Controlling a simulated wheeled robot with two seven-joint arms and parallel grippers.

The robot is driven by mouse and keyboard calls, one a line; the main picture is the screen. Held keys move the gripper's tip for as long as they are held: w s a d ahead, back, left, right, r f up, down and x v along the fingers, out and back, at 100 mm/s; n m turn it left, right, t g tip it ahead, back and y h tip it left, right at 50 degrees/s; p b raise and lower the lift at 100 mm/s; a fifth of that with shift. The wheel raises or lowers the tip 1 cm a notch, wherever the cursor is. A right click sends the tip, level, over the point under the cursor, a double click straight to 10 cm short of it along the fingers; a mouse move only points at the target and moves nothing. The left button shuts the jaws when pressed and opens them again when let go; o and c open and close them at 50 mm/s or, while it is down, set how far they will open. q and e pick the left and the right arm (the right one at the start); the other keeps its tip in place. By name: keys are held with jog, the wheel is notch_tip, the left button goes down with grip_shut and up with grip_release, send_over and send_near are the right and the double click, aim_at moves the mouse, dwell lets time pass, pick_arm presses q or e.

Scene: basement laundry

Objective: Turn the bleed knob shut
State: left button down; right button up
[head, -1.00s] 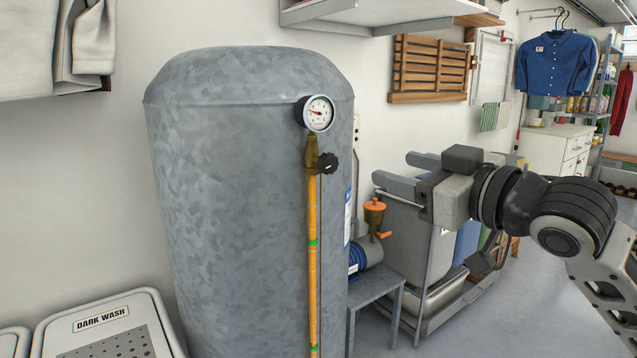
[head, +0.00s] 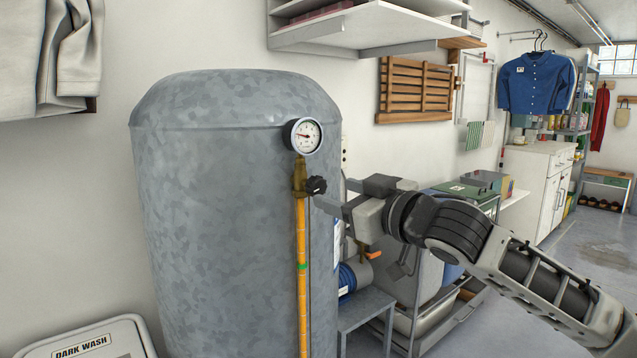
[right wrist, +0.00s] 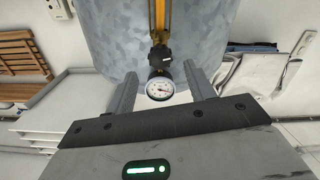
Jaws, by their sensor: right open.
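The black bleed knob (head: 316,186) sticks out from a brass valve (head: 299,177) on the front of the grey galvanised tank (head: 225,220), just under a round dial gauge (head: 303,136). My right gripper (head: 328,196) is open, right beside the knob in the head view, with its fingers pointing at the tank. In the right wrist view the open fingers (right wrist: 160,88) stand either side of the gauge, and the dark knob (right wrist: 160,58) shows between and beyond them. I see no contact with the knob. My left gripper is not in view.
An orange sight tube (head: 301,270) runs down the tank below the valve. A blue pump (head: 350,278) on a grey stand (head: 365,308) is at the tank's right.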

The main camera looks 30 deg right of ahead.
aim_at(320, 188)
jog(key=w+p, duration=0.1)
jog(key=w, duration=0.4)
jog(key=shift+w+a+r+p, duration=0.1)
jog(key=shift+a+p, duration=0.1)
jog(key=shift+p, duration=0.15)
jog(key=shift+w+a, duration=0.1)
jog(key=shift+w, duration=0.5)
jog(key=shift+c, duration=0.3)
jog(key=c, duration=0.9)
